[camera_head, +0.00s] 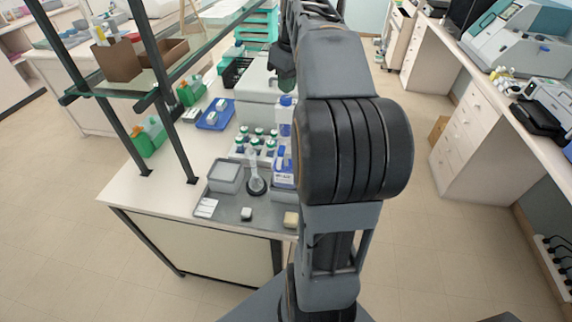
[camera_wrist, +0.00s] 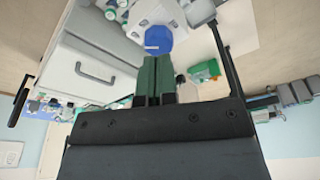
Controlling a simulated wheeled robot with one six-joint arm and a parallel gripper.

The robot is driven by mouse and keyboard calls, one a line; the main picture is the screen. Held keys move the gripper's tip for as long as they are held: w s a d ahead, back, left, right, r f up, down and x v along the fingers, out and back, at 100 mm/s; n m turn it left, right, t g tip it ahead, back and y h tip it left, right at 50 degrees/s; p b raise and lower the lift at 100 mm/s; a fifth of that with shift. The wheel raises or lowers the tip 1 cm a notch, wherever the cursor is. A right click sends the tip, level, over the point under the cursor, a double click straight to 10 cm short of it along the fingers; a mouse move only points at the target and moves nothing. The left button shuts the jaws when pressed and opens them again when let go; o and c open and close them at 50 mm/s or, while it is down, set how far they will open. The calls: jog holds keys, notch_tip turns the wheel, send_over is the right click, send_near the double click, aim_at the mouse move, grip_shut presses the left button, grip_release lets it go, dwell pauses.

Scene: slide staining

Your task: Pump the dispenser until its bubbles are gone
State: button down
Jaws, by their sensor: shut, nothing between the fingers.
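In the head view my gripper (camera_head: 286,84) is partly hidden by my arm and appears just above the dispenser's top. I cannot tell if they touch. Bubbles are too small to make out.
A rack of green-capped bottles (camera_head: 257,143) stands behind, near a large pale box (camera_head: 258,92). A glass shelf (camera_head: 190,60) on dark posts overhangs the bench's left. Open floor lies right.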

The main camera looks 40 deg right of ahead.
aim_at(287, 98)
jog(key=shift+f+b, duration=1.75)
jog(key=shift+f, duration=0.9)
jog(key=shift+r+p, duration=2.45)
jog(key=shift+r, duration=0.3)
jog(key=shift+r, duration=0.1)
notch_tip(287, 98, up, 3)
jog(key=p, duration=0.2)
jog(key=shift+p, duration=0.3)
jog(key=shift+r, duration=0.9)
